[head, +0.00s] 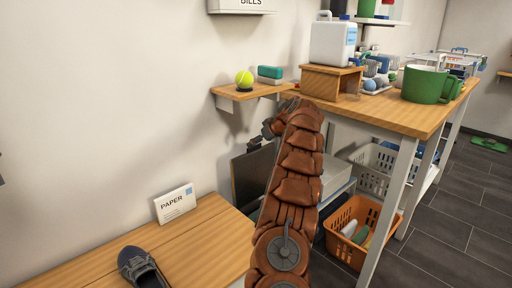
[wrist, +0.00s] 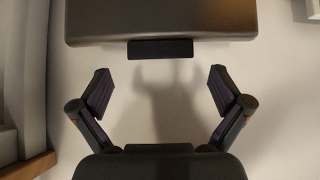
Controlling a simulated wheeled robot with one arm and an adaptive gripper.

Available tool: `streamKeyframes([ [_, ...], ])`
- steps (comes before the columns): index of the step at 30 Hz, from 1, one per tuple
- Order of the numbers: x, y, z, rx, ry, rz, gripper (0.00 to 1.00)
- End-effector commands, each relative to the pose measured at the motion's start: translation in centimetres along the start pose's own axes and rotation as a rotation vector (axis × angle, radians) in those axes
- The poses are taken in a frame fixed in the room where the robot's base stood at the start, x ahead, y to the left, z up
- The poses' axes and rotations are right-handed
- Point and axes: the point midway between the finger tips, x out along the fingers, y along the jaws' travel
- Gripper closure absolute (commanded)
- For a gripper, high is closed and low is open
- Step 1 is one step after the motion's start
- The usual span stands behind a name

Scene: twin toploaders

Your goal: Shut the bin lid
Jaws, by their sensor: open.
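A dark flat panel (head: 252,178), which looks like the bin lid, stands raised near the wall, partly behind my arm in the head view. In the wrist view the dark lid (wrist: 160,18) fills the top, with a black tab (wrist: 160,48) on its near edge. My gripper (wrist: 159,88) is open, its two fingers apart with only pale wall seen between them. The tab lies just beyond the fingertips, centred between them in the picture, and nothing is held. In the head view my gripper (head: 271,127) is small and partly hidden at the arm's far end. The bin's body cannot be made out clearly.
A wooden bench (head: 205,240) with a PAPER sign (head: 175,203) and a shoe (head: 140,266) is at lower left. A wall shelf (head: 226,91) holds a tennis ball (head: 244,79). The workbench (head: 420,119) stands right of my arm, with an orange basket (head: 339,247) below.

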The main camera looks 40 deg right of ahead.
Motion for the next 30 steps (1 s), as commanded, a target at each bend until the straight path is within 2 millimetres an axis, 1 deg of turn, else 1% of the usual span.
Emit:
streamKeyframes([
  [1, 0.7, 0.0, 0.1, -0.001, -0.002, 0.000, 0.00],
  [3, 1.5, 0.0, 0.2, 0.000, -0.002, 0.000, 0.00],
  [9, 3.2, 0.0, 0.2, 0.002, -0.003, -0.001, 0.00],
  [20, 3.6, 0.0, 0.1, 0.001, -0.001, -0.001, 0.00],
  [30, 3.6, 0.0, 0.1, 0.001, -0.001, -0.001, 0.34],
])
